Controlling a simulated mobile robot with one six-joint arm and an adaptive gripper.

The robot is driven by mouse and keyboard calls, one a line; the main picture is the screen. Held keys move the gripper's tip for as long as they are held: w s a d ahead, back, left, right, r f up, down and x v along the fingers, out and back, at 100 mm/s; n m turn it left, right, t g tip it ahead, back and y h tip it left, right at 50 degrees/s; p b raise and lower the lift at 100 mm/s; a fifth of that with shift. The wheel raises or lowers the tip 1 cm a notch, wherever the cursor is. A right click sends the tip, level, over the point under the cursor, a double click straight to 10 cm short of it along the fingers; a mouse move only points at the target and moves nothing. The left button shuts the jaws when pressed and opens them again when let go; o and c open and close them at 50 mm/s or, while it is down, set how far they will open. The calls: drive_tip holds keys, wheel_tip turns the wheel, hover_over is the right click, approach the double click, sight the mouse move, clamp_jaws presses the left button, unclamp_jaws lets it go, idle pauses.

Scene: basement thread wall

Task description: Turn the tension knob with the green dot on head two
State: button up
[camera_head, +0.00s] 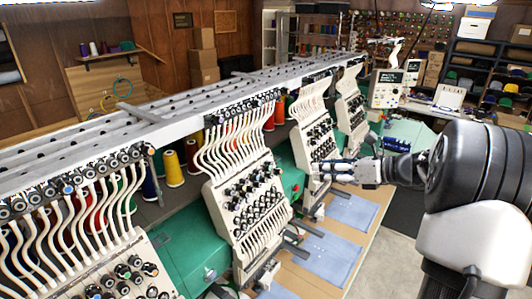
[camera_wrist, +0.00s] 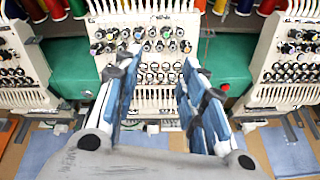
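My gripper (camera_head: 328,170) is in front of a cream embroidery head (camera_head: 313,138) in the head view. In the wrist view its blue-padded fingers (camera_wrist: 160,65) are apart with nothing between them. That view faces a cream head (camera_wrist: 160,20) with rows of dark tension knobs, several with coloured dots. The fingers cover part of the knob rows; contact with any knob cannot be told. No head number is readable.
More heads stand on both sides, such as the large one (camera_head: 250,205) nearer in the head view. Green machine housings (camera_wrist: 235,62) fill the gaps. Thread cones (camera_head: 172,168) stand behind. Blue cloth panels (camera_head: 325,255) lie on the table below.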

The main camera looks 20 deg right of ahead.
drive_tip(key=shift+p, duration=0.3)
drive_tip(key=a+v, duration=0.1)
drive_tip(key=v, duration=1.1)
drive_tip(key=shift+s, duration=0.3)
drive_tip(key=shift+d, duration=0.1)
